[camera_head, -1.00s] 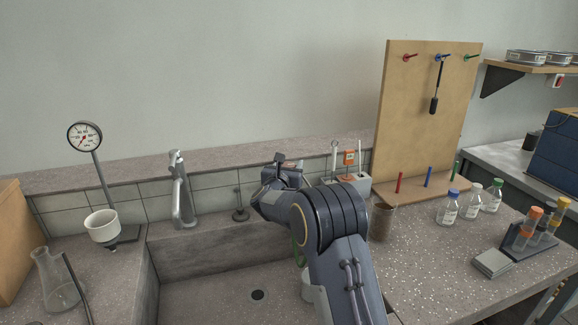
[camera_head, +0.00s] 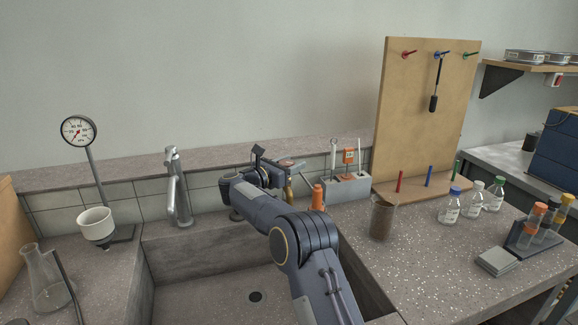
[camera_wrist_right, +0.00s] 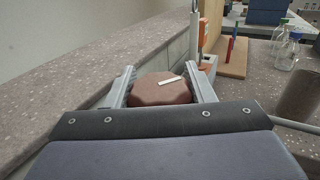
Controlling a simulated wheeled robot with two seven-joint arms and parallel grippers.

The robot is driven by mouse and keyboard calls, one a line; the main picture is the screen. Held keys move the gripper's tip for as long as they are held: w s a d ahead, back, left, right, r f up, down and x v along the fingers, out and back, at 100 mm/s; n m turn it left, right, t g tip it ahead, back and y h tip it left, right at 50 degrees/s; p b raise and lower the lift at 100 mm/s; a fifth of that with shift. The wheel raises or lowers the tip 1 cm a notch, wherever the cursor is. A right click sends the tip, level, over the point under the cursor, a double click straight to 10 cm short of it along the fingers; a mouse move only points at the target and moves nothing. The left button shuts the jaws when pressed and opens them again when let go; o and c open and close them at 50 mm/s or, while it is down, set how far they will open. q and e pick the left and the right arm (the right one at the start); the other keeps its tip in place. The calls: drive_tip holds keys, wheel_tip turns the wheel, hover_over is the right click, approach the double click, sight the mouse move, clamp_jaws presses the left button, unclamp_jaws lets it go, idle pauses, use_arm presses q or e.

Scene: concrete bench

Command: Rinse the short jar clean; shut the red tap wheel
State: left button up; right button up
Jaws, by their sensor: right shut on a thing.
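The red tap wheel (camera_wrist_right: 150,92), a brownish-red disc with a white mark, sits between the two fingers of my right gripper (camera_wrist_right: 165,84) in the wrist view. The gripper is shut on its rim. In the head view my right gripper (camera_head: 285,165) is behind the sink's back right corner, above a brass valve stem (camera_head: 289,190). A brown-tinted glass jar (camera_head: 382,220) stands upright on the bench right of the sink; I cannot tell whether it is the short jar. My left gripper is not in view.
The grey sink (camera_head: 210,290) has a dark drain; my right arm hides its right part. A metal tap (camera_head: 177,190) stands behind it. An orange bottle (camera_head: 317,197) and a grey rack (camera_head: 346,189) are close to my gripper. Capped bottles (camera_head: 450,207) stand farther right.

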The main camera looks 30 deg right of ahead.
drive_tip(key=shift+s+m+g+h+p, duration=0.15)
drive_tip(key=shift+m+g+p, duration=0.55)
drive_tip(key=shift+g, duration=0.35)
drive_tip(key=shift+s+m+g+h+p, duration=0.15)
drive_tip(key=shift+m+g+p, duration=0.55)
drive_tip(key=shift+g, duration=0.35)
drive_tip(key=shift+f, duration=0.1)
drive_tip(key=o, duration=0.7)
drive_tip(key=shift+c, duration=0.2)
drive_tip(key=a, duration=0.7)
drive_tip(key=shift+a, duration=0.35)
